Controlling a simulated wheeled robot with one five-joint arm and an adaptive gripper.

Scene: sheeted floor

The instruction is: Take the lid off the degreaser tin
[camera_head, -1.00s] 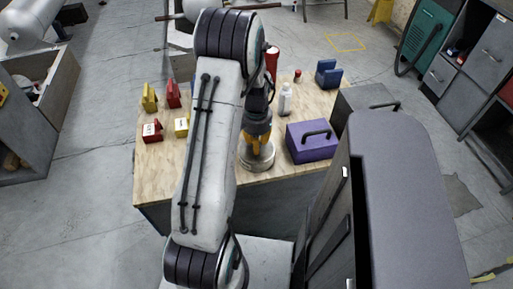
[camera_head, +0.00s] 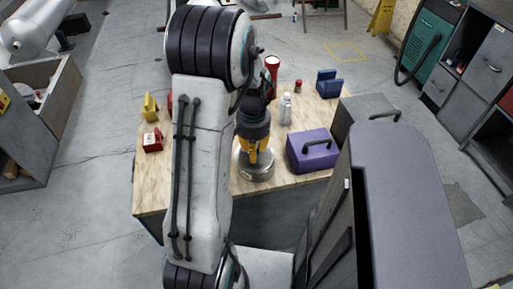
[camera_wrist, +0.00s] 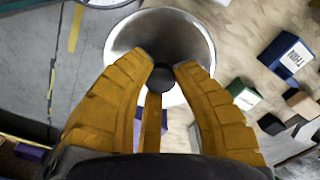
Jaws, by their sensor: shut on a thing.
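The degreaser tin, a round silvery metal container (camera_head: 256,172), stands near the front of the wooden table in the head view. Its round metal lid (camera_wrist: 190,38) shows in the wrist view, with a dark knob (camera_wrist: 160,78) on it. My gripper (camera_head: 256,150) points down over the tin. In the wrist view its yellow fingers (camera_wrist: 162,72) are shut on the knob from both sides. I cannot tell whether the lid sits fully on the tin or is slightly raised. The fingers and my arm hide part of the tin.
A purple toolbox (camera_head: 313,155) stands close to the right of the tin, with a white bottle (camera_head: 285,109) behind it. A red flashlight (camera_head: 272,66) and a blue block (camera_head: 329,84) stand farther back. A red labelled box (camera_head: 153,142) and a yellow block (camera_head: 150,106) are at left.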

